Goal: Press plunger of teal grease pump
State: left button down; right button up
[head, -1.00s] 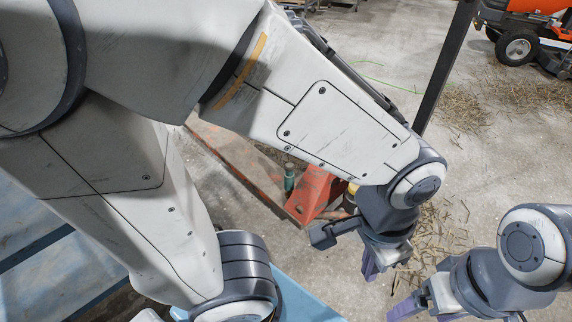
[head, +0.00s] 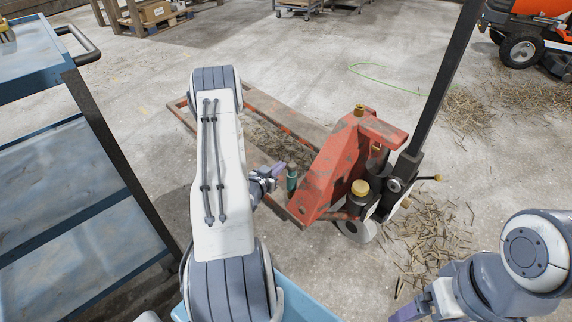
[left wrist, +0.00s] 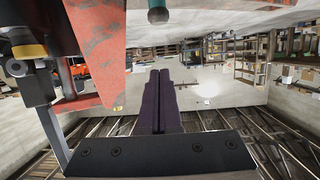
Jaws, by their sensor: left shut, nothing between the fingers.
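The teal grease pump (head: 291,182) stands upright on the near side of the red pallet jack body, close to its left edge. Part of it also shows at the top edge of the left wrist view (left wrist: 158,14), where the rest is cut off. My left gripper (head: 279,167) is shut and empty, its purple fingertips just left of the pump's top and apparently apart from it. In the left wrist view its fingers (left wrist: 160,74) lie together below the pump. My right gripper (head: 410,311) is at the lower right, partly cut off, with its jaw gap unclear.
The red pallet jack (head: 330,165) with its dark handle rises right of the pump. A blue shelf cart (head: 60,190) stands at the left. Straw (head: 430,235) lies on the floor at the right, and an orange mower (head: 525,30) is at the back right.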

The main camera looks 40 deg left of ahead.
pick_arm(q)
jog(key=shift+s+a+f+n+y, duration=0.1)
jog(key=shift+s+a+n+y, duration=0.3)
jog(key=shift+s+a, duration=0.3)
jog(key=shift+w, duration=0.1)
jog(key=b, duration=0.4)
send_over(292, 171)
jog(key=a, duration=0.2)
notch_tip(292, 171, down, 3)
jog(key=shift+s+f+b, duration=0.3)
jog(key=shift+f+b, duration=0.3)
jog(key=shift+f, duration=0.3)
jog(key=shift+s+f+b, duration=0.3)
jog(key=shift+f+b, duration=0.25)
jog(key=shift+f, duration=0.3)
